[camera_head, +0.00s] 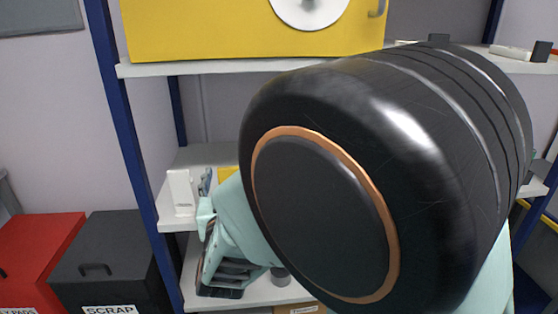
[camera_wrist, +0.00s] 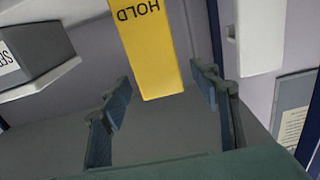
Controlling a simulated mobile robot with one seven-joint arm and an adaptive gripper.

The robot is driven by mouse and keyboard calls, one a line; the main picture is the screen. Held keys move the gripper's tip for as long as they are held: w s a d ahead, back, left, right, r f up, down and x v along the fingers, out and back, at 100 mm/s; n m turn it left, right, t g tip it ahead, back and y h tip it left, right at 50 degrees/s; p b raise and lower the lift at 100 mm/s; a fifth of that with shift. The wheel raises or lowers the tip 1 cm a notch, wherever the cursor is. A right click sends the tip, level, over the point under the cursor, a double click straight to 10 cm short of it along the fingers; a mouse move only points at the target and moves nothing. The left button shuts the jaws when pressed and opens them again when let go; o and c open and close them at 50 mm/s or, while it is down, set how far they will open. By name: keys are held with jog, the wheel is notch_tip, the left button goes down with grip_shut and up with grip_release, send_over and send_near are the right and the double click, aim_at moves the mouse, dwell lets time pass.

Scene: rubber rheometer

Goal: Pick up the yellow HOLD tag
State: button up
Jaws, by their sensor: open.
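The yellow HOLD tag (camera_wrist: 153,50) comes down from the top edge of the wrist view, its lettering upside down. Its lower end lies across the gap between the fingertips of my gripper (camera_wrist: 163,92), with space on both sides. The fingers are open, and neither visibly touches the tag; whether its end is between or beyond them I cannot tell. In the head view, a small yellow patch (camera_head: 228,174), probably the tag, shows on the middle shelf behind my arm. My large black arm link hides most of that shelf and much of my gripper.
A white box (camera_head: 181,192) stands at the left end of the middle shelf. A yellow machine (camera_head: 200,30) sits on the shelf above. A blue post (camera_head: 128,150) edges the rack. A red bin (camera_head: 38,248) and a dark SCRAP bin (camera_head: 108,255) stand at left.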

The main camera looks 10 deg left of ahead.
jog(key=shift+w, duration=0.3)
jog(key=shift+c, duration=0.6)
grip_shut()
jog(key=shift+r, duration=0.1)
